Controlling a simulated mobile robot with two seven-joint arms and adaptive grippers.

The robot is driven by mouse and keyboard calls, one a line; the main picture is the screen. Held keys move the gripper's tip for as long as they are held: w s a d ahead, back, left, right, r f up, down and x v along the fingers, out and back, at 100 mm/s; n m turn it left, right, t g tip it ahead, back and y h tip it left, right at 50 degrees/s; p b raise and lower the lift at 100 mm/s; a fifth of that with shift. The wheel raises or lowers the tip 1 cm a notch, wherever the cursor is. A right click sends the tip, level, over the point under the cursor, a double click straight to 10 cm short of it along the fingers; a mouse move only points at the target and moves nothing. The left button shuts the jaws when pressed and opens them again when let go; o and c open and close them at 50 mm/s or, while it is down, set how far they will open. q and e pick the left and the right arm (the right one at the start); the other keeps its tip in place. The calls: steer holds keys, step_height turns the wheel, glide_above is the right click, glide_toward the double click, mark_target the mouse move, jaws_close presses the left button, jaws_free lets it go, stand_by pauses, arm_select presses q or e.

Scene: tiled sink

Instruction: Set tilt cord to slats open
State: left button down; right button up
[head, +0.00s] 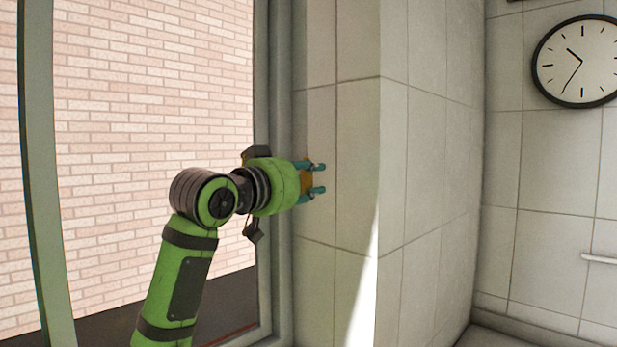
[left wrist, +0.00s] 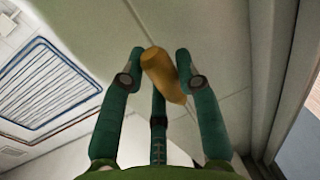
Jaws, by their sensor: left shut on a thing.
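An orange-brown, rounded, tapered piece (left wrist: 163,75), which looks like the end pull of the tilt cord, sits between the fingers of my left gripper (left wrist: 160,60). In the head view my left gripper (head: 320,178) is close to the tiled wall beside the window, and a bit of the orange-brown piece (head: 307,181) shows between its teal fingers. The gripper is shut on this piece, which lies tilted between the fingers in the left wrist view. The slats are not clearly visible. My right gripper is not in view.
The window frame (head: 282,90) stands just left of the gripper, with a brick wall (head: 150,90) outside. A tiled wall corner (head: 379,160) juts out to the right. A round clock (head: 580,62) hangs farther right. A blue-edged, lined panel (left wrist: 48,85) shows in the wrist view.

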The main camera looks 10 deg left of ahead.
arm_select(q)
steer(key=c, duration=1)
jaws_free()
steer(key=shift+w+f, duration=0.1)
steer(key=shift+f, duration=0.25)
steer(key=shift+o, duration=0.7)
steer(key=shift+w+d, duration=0.1)
steer(key=shift+s+r, duration=0.15)
steer(key=shift+s, duration=0.15)
steer(key=v, duration=1.1)
steer(key=shift+s+a, duration=0.2)
steer(key=shift+a, duration=0.05)
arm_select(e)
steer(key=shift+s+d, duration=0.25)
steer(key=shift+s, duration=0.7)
